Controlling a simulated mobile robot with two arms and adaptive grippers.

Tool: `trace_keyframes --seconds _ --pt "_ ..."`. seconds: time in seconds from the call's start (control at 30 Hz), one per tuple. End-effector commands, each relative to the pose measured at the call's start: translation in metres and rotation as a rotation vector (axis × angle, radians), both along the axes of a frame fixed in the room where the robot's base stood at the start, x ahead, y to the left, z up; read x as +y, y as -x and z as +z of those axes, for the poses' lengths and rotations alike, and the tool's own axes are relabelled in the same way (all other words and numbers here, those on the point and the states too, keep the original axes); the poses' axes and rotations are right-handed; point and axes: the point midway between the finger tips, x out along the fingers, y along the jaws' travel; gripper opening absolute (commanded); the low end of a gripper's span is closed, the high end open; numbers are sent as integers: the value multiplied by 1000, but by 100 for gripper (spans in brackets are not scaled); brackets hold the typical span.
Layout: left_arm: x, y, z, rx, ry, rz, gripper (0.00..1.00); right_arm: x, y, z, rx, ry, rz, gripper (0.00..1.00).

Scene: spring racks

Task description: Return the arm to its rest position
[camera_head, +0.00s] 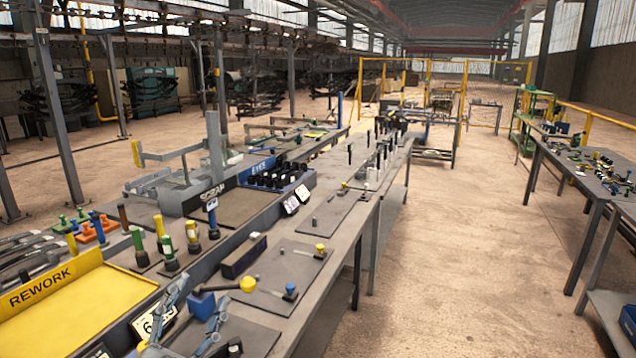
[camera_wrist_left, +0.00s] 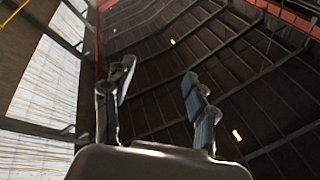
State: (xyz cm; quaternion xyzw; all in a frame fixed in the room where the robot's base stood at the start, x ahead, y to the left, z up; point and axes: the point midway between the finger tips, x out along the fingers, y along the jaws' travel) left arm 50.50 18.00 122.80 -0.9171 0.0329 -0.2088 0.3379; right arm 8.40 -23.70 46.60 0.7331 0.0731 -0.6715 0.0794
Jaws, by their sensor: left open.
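My left gripper (camera_head: 199,299) is at the bottom of the head view, over the near part of the long workbench (camera_head: 262,325). Its two fingers are spread apart. In the left wrist view the gripper (camera_wrist_left: 158,76) points up at the roof, with nothing between its fingers. My right gripper is in neither view.
A yellow REWORK tray (camera_head: 85,305) lies at the left. A grey SCRAP bin (camera_head: 190,196) and a blue bin (camera_head: 284,181) with black parts stand farther back. A yellow-knobbed part (camera_head: 248,284) is near the gripper. The floor (camera_head: 470,260) right of the bench is clear.

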Motion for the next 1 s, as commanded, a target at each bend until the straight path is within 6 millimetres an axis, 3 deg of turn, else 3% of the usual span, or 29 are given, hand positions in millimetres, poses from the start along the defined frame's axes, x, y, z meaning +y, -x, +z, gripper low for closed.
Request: trace_keyframes --seconds 0.03,0.17,0.3,0.4,0.6,0.77,0.8,1.0 --pt "17 0 -35 141 83 74 57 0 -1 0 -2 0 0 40" --pt "49 18 -128 502 234 237 57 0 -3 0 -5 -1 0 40" --pt "59 67 -219 876 334 352 57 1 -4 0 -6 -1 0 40" --pt "55 108 -264 1096 373 394 57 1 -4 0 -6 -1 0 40" --pt "39 185 -317 1441 411 426 57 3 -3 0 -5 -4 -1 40" --pt "24 243 -339 1675 423 422 57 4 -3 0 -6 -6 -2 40" --pt "24 235 -359 1671 418 425 57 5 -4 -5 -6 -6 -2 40" --pt "23 223 -431 1689 410 431 57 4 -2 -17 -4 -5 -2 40"
